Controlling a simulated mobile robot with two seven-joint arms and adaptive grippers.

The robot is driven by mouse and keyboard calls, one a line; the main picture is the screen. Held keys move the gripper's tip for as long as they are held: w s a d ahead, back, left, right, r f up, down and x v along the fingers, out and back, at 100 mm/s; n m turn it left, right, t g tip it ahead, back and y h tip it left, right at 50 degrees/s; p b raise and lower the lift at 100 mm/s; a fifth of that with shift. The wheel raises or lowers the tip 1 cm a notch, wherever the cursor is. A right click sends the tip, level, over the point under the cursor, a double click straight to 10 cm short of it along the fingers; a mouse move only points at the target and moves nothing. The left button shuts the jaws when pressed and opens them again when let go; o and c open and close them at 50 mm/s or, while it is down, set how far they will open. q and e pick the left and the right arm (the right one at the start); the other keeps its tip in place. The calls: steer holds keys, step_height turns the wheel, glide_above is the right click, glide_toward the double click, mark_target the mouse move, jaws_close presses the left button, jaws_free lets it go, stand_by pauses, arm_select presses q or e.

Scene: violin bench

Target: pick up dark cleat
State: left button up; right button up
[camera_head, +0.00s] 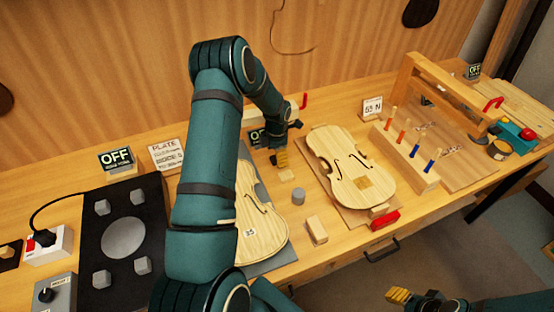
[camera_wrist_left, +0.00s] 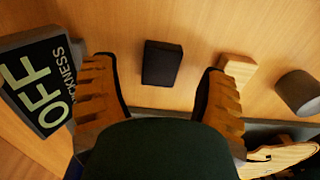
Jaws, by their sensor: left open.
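The dark cleat (camera_wrist_left: 161,63) is a small black block lying on the bench. In the left wrist view it sits between my left gripper's two ribbed tan fingers, clear of both. My left gripper (camera_head: 279,158) is open and empty, pointing down at the bench behind the violin plates. In the head view I cannot clearly make out the dark cleat beside the gripper. My right gripper (camera_head: 399,295) shows only partly at the lower right, in front of the bench; its opening cannot be judged.
A pale wooden block (camera_wrist_left: 238,67) lies close to the right finger, with a grey cylinder (camera_wrist_left: 298,92) farther right. An OFF thickness sign (camera_wrist_left: 40,80) stands close by the left finger. Violin plates (camera_head: 352,168) lie nearby. My left arm hides part of the bench.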

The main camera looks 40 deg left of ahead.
arm_select(q)
steer(key=shift+f, duration=0.85)
steer(key=c, duration=0.9)
steer(key=shift+o, duration=0.2)
